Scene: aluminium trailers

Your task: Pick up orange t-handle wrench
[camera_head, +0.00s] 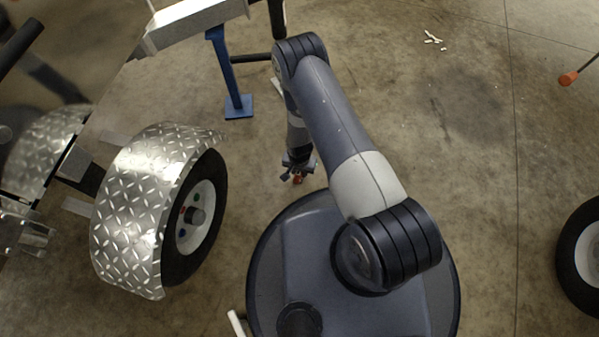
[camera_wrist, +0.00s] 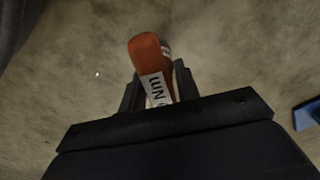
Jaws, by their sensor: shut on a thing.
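In the wrist view, the orange t-handle wrench (camera_wrist: 149,55) shows as a rounded orange end with a white label bearing dark letters. My gripper (camera_wrist: 158,85) is shut on it, with one dark finger on each side. The lower part of the wrench is hidden behind my gripper body, and its full T shape does not show.
A trailer wheel (camera_head: 197,217) under a diamond-plate fender (camera_head: 130,215) stands at the left. A blue stand (camera_head: 231,75) is behind it. An orange-ended rod (camera_head: 569,79) is at the right edge, above another wheel (camera_head: 585,255). Small pale scraps (camera_head: 433,38) lie on open concrete floor.

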